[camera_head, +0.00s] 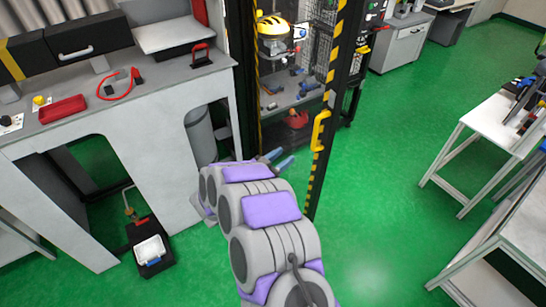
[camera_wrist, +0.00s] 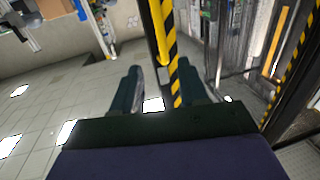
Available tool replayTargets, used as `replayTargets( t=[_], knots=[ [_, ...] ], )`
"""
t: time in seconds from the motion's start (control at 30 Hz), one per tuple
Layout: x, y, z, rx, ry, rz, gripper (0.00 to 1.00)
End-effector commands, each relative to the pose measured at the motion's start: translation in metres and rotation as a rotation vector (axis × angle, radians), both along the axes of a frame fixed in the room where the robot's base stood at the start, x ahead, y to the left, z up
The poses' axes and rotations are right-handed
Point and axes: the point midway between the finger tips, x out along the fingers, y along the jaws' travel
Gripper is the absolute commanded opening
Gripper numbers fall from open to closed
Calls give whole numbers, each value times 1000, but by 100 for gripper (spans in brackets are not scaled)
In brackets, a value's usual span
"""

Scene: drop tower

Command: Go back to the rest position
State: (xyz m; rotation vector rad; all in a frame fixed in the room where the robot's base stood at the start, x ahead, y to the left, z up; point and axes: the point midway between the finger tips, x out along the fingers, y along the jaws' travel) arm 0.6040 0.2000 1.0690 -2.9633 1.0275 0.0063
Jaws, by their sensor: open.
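My gripper (camera_head: 279,159) is at the end of my grey and purple arm, in front of the tower's opening, left of the striped door edge. In the wrist view, my gripper (camera_wrist: 160,76) shows two dark fingers spread apart with nothing held between them. The black and yellow striped door edge (camera_head: 325,120) carries a yellow handle (camera_head: 319,130). In the wrist view, the striped edge (camera_wrist: 177,85) and the yellow handle (camera_wrist: 161,32) appear beyond the gap between the fingers. I cannot tell how far away they are.
A grey workbench (camera_head: 130,125) stands at the left with a red tray (camera_head: 62,109) on it. A yellow helmet (camera_head: 272,25) is inside the tower. A black box (camera_head: 152,258) is on the floor. White tables (camera_head: 500,125) stand at the right. The green floor (camera_head: 385,190) between is clear.

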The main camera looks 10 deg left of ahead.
Motion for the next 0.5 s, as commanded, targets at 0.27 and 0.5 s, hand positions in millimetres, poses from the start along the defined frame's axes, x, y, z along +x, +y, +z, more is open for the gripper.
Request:
replayTargets(
  t=[0.27, 0.5],
  knots=[
    [2, 19, -4, -7, 5, 12, 43],
    [35, 43, 11, 216, 86, 193, 43]
  ],
)
